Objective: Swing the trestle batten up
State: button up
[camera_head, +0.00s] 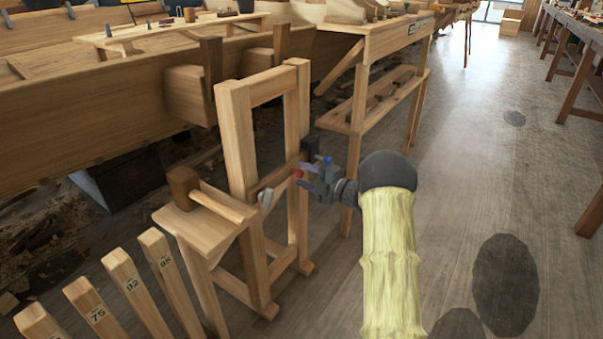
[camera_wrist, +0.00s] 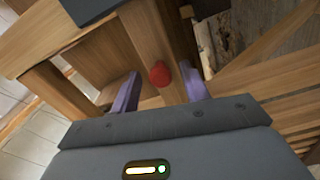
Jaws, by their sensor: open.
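The wooden trestle (camera_head: 237,140) stands upright left of my gripper, with two posts, a top rail and lower cross pieces. A slanting wooden bar (camera_head: 268,181) crosses between its posts; I cannot tell for sure whether it is the batten. My gripper (camera_head: 303,176) is open at the right post, its purple fingers pointing at the trestle. A red knob (camera_wrist: 160,74) shows between the fingertips in the wrist view, in front of a wooden member (camera_wrist: 150,40). The fingers sit on either side of the knob with gaps; contact is not visible.
A black block (camera_head: 310,148) is just above the gripper by the right post. A mallet (camera_head: 183,187) lies on a small shelf at the trestle's left. Numbered wooden stakes (camera_head: 123,275) stand front left. A bench (camera_head: 372,40) is behind. Floor (camera_head: 460,150) is clear right.

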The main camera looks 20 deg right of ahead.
jog(key=p+v, duration=0.4)
jog(key=v, duration=1.1)
jog(key=shift+s+d, duration=0.2)
